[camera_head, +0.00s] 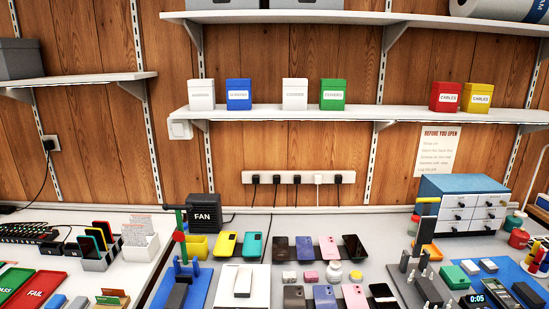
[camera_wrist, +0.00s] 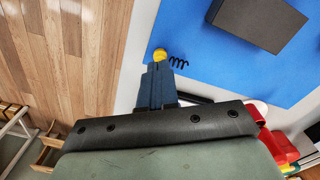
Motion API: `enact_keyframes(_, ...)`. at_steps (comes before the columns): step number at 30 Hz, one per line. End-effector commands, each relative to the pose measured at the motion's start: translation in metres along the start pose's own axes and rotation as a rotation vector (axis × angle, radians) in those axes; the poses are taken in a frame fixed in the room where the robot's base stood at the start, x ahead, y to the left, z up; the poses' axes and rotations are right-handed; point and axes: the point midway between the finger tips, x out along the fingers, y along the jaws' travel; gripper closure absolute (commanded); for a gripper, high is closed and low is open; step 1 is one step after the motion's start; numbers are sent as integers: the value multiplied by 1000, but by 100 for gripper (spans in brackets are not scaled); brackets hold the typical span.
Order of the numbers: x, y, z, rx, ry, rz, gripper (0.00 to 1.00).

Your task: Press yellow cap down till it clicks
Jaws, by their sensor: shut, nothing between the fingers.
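A small round yellow cap (camera_wrist: 160,54) shows in the wrist view, just beyond my fingertips at the edge of a blue mat (camera_wrist: 210,40). A black coil (camera_wrist: 179,62) lies right beside it. My gripper (camera_wrist: 157,66) is shut and empty. Its dark blue fingers are together and point at the cap. The tips overlap the cap's lower edge in the picture; I cannot tell whether they touch it. The fingers hide what is under the cap. I cannot make out the cap or my gripper for certain in the head view.
A black box (camera_wrist: 257,24) lies on the mat beyond the coil. Red items (camera_wrist: 277,146) are at the lower right of the wrist view. In the head view, phones (camera_head: 304,248) lie mid-table, a fan box (camera_head: 204,217) stands behind, and a drawer cabinet (camera_head: 463,187) stands right.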

Motion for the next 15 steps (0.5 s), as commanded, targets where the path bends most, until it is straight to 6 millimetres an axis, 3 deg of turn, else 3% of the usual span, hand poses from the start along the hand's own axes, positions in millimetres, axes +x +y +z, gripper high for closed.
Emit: enact_keyframes(15, 4, 0, 0, 0, 0, 0, 100)
